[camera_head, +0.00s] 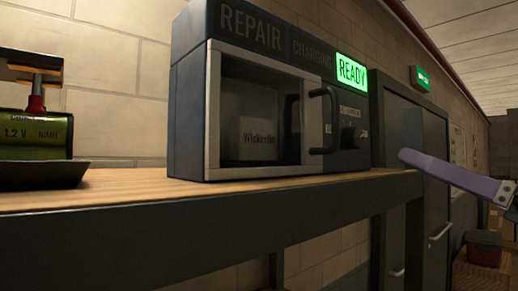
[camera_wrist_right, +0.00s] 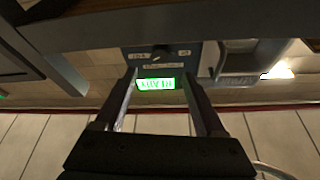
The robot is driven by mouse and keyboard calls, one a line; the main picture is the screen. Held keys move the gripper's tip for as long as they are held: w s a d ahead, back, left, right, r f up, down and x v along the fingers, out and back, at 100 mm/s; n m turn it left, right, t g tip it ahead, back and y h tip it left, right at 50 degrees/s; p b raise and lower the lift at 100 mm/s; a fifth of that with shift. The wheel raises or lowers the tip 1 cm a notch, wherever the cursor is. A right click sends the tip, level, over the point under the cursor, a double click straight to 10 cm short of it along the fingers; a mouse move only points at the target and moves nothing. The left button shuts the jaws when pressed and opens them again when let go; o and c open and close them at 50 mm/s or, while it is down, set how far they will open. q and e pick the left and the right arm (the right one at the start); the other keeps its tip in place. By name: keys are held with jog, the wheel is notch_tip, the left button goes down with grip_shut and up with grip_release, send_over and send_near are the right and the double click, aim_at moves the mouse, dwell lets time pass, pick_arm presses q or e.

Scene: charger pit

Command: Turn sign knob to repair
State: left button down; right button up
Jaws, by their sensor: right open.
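A dark charger box (camera_head: 190,120) stands on the wooden shelf. Its top sign reads REPAIR (camera_head: 250,28), CHARGING (camera_head: 312,52) and READY (camera_head: 351,72); only READY is lit, in green. The black sign knob (camera_head: 350,137) sits on the panel right of the box door, below the sign. In the right wrist view, which is upside down, the knob (camera_wrist_right: 156,53) is beyond the lit sign (camera_wrist_right: 155,84). My right gripper (camera_head: 452,178) is right of the box, apart from the knob. Its fingers (camera_wrist_right: 160,76) are spread with nothing between them. My left gripper is not in view.
The box door (camera_head: 250,115) is closed, with a curved black handle (camera_head: 326,120) close left of the knob. A green battery (camera_head: 35,132) lies in a dark tray (camera_head: 40,175) at the left. A grey cabinet (camera_head: 400,105) stands behind the shelf (camera_head: 130,190) end.

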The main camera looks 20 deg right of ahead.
aim_at(359, 139)
jog(key=shift+x, duration=4.4)
jog(key=shift+c, duration=0.4)
grip_shut()
